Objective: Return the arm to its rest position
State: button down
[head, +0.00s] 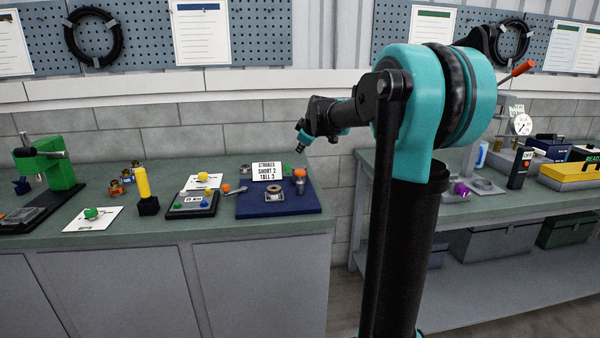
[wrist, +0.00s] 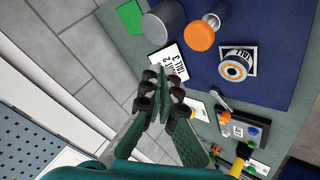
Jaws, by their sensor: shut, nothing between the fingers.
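My arm, teal and black, rises at the right of centre in the head view. Its forearm reaches away towards the left bench. My gripper (head: 303,137) is small and dark there, in the air above the back right of the blue board (head: 250,210). In the wrist view my gripper (wrist: 168,80) has its green fingers together, with nothing between them. The fingertips overlap part of the white printed card (wrist: 170,60) in that picture. The gripper appears clear of the bench and of the things on it.
A second bench (head: 480,215) stands right.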

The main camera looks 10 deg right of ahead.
jog(key=s+d+f+m+g, duration=0.1)
jog(key=s+f+m, duration=0.2)
jog(key=s+f, duration=0.6)
jog(key=s+d+f+m+g+h, duration=0.1)
jog(key=s+f+m, duration=0.3)
jog(key=s+f, duration=0.5)
jog(key=s+d+f+m+g+h, duration=0.1)
jog(key=s+f+m, duration=0.3)
jog(key=s, duration=1.9)
notch_tip(320, 180, down, 6)
jog(key=shift+d+r+g, duration=0.1)
jog(key=shift+d+g, duration=0.4)
jog(key=shift+g, duration=0.4)
jog(key=shift+w+r, duration=0.1)
jog(key=shift+w, duration=0.05)
